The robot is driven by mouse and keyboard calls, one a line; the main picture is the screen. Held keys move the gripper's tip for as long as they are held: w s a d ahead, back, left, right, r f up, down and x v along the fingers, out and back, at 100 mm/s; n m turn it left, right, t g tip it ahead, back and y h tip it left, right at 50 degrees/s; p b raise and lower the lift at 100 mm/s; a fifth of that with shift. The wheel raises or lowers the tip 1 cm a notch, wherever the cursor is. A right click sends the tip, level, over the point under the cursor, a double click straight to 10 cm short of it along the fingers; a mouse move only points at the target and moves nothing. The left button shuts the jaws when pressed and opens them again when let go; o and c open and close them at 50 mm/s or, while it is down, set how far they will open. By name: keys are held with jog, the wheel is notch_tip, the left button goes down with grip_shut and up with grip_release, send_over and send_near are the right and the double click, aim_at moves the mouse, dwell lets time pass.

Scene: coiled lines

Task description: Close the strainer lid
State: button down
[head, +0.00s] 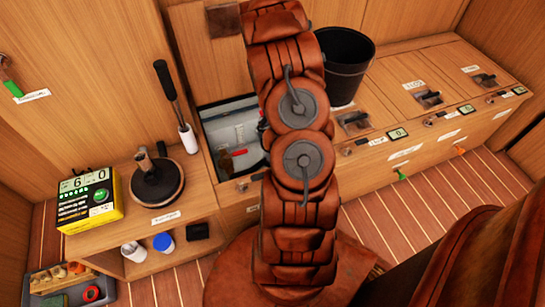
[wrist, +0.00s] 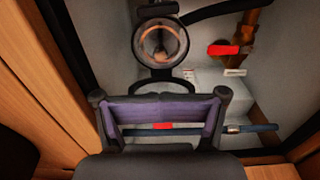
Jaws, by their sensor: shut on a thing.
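In the wrist view the strainer (wrist: 160,42) stands in an open locker, round and dark-rimmed, its mouth uncovered and its inside showing. A dark ring, seemingly the strainer lid (wrist: 162,84), stands out from its near side, swung open. My gripper (wrist: 160,97) is at the near edge of this ring and shut on it; its dark fingers hide the exact contact. In the head view my arm hides the gripper and the strainer.
A red valve handle (wrist: 229,50) sits right of the strainer, with a dark hose above it. A blue pipe with a red part (wrist: 162,127) runs below my gripper. The locker's wooden edge (wrist: 50,100) is close at left. A black bucket (head: 344,65) stands on the bench.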

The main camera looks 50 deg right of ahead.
notch_tip(320, 180, up, 10)
jog(key=p, duration=0.3)
jog(key=shift+f, duration=0.25)
dwell(0.7)
jog(key=shift+r, duration=0.1)
jog(key=s+a+r+n+p, duration=0.1)
jog(key=a+r+p, duration=0.6)
jog(key=a+r, duration=0.5)
jog(key=s+a+r+n+p, duration=0.1)
jog(key=a+r+p, duration=0.65)
jog(key=r, duration=0.95)
jog(key=s+a+r+n+g+p, duration=0.1)
jog(key=s+a+r+n+p, duration=0.1)
jog(key=s+a+r+p, duration=0.5)
jog(key=s+a+r+n+p, duration=0.1)
jog(key=s+a+r+p, duration=0.6)
jog(key=s+a+r, duration=0.4)
notch_tip(320, 180, up, 5)
jog(key=shift+s+f+n+g, duration=0.15)
jog(key=shift+s+n+g, duration=0.25)
jog(key=shift+s, duration=0.4)
